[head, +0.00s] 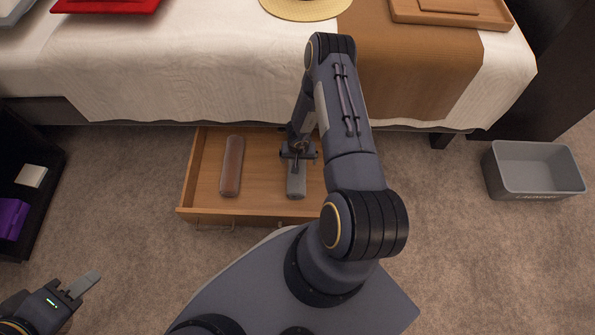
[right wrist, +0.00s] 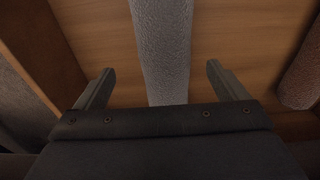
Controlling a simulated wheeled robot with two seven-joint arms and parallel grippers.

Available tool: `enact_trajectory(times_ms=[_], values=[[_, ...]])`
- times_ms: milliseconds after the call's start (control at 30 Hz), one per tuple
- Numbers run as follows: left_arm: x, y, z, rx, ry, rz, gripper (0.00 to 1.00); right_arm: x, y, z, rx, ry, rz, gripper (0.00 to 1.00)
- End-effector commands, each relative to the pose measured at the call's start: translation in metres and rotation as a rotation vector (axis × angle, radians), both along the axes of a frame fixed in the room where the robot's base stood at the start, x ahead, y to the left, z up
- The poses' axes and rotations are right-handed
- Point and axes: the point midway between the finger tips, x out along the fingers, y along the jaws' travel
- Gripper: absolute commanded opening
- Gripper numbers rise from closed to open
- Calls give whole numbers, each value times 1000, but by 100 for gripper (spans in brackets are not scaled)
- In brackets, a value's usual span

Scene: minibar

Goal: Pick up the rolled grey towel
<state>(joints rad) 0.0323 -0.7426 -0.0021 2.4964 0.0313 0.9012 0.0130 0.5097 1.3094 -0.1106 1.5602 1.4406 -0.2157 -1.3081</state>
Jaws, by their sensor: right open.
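The rolled grey towel (head: 296,182) lies in an open wooden drawer (head: 262,203) below the bed, partly hidden under my right arm. In the right wrist view the grey towel (right wrist: 164,50) runs lengthwise between the two open fingers of my right gripper (right wrist: 160,85), with a gap on each side. My right gripper (head: 298,153) is over the towel's far part in the head view. My left gripper (head: 80,287) is at the lower left, away from the drawer; its jaw opening is not clear.
A rolled brown towel (head: 232,166) lies in the drawer left of the grey one; it also shows in the right wrist view (right wrist: 303,75). The drawer walls are close around. A grey bin (head: 535,170) stands right, a dark shelf (head: 50,190) left. The bed (head: 200,70) overhangs behind.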

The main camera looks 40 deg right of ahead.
Motion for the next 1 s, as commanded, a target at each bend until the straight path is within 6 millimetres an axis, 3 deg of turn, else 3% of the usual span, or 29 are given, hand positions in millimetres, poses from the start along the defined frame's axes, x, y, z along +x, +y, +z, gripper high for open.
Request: enact_trajectory(times_ms=[500, 767, 1000], values=[[0, 0, -42, 0, 0, 0, 36, 7, 0, -66, 2, -2, 0, 93], [0, 0, -42, 0, 0, 0, 36, 8, -1, -69, 2, -2, 0, 93], [0, 0, -42, 0, 0, 0, 36, 8, -1, -69, 2, -2, 1, 65]])
